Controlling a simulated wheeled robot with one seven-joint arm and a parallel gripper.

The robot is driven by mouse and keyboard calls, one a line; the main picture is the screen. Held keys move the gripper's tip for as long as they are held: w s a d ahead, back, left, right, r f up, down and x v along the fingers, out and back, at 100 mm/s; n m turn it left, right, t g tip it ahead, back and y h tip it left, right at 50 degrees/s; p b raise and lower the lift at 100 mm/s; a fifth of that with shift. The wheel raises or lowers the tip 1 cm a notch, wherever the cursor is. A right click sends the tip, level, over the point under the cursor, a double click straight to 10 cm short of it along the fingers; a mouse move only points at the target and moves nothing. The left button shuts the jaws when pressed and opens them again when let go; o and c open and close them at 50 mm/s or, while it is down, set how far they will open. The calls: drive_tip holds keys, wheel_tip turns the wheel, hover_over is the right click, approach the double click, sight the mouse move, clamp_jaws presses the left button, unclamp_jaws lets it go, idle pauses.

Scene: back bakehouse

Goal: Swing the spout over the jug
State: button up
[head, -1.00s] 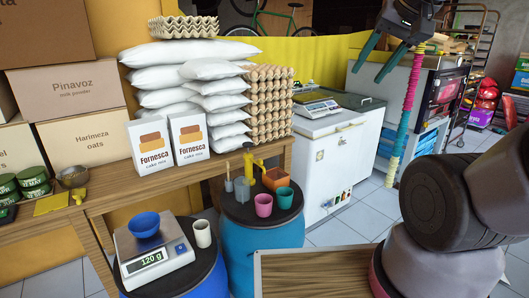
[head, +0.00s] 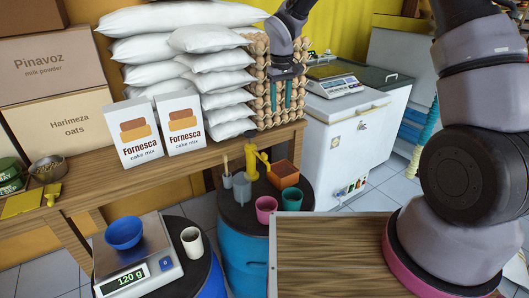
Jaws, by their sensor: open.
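A yellow pump (head: 252,165) stands upright on the dark lid of a blue drum. Its short spout (head: 264,159) points to the right, roughly towards the orange box. A grey vessel (head: 242,187) stands close at the pump's left. A pink cup (head: 266,208) and a teal cup (head: 291,199) stand in front and to the right. Which of these is the jug I cannot tell for sure. My gripper (head: 281,98) is open and empty, fingers pointing down, above and behind the pump in the picture, apart from it, in front of the egg trays.
The blue drum (head: 243,258) also bears an orange box (head: 284,173) and a small grey pot (head: 227,181) with a brush. A scale (head: 150,258) with a blue bowl and a white cup (head: 192,243) are at the left. Egg trays (head: 262,110) and flour sacks (head: 175,75) stand behind on the bench.

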drive_tip(key=n, duration=0.1)
hover_over(264, 153)
wheel_tip(264, 153, down, 9)
drive_tip(key=shift+g, duration=0.4)
wheel_tip(264, 153, down, 11)
drive_tip(key=shift+r, duration=0.15)
drive_tip(key=shift+s, duration=0.1)
clamp_jaws()
idle(0.8)
